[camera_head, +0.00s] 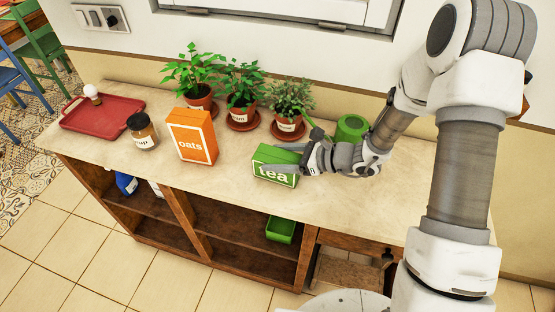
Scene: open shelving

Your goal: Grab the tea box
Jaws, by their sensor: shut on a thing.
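The green tea box (274,174) with white "tea" lettering is on the pale countertop, right of the orange oats box. It lies with its long side level, and I cannot tell whether it touches the counter or is just above it. My gripper (306,160) reaches in from the right and is shut on the right end of the tea box. Its fingers are small in this view and partly hidden by the box and wrist.
The oats box (191,136), a brown jar (142,131) and a red tray (103,117) stand to the left on the counter (235,205). Three potted plants (241,113) stand behind. A green cylinder (351,128) is close behind my wrist. A green bin (281,229) sits on the shelf below.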

